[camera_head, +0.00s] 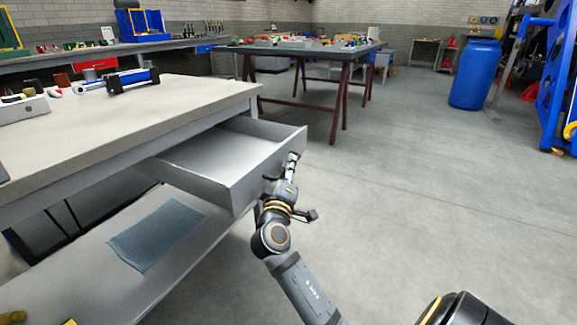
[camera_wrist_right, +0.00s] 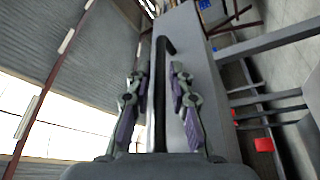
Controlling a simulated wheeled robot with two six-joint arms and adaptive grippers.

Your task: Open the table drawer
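The table drawer (camera_head: 222,165) is pulled well out from under the beige worktop (camera_head: 140,115), and its empty inside shows. My right gripper (camera_head: 285,178) is at the outer face of the drawer front. In the right wrist view, the grey drawer front (camera_wrist_right: 190,50) lies ahead, with a dark bar handle (camera_wrist_right: 160,95) on it. The fingers of my right gripper (camera_wrist_right: 160,100) stand on either side of this handle, with a visible gap on both sides. My left gripper is not in view.
A lower shelf (camera_head: 185,265) with a blue-grey mat (camera_head: 157,234) lies under the drawer. A blue and black tool (camera_head: 132,80) lies on the worktop. A second table (camera_head: 300,50) and a blue barrel (camera_head: 475,75) stand further back. The floor to the right is clear.

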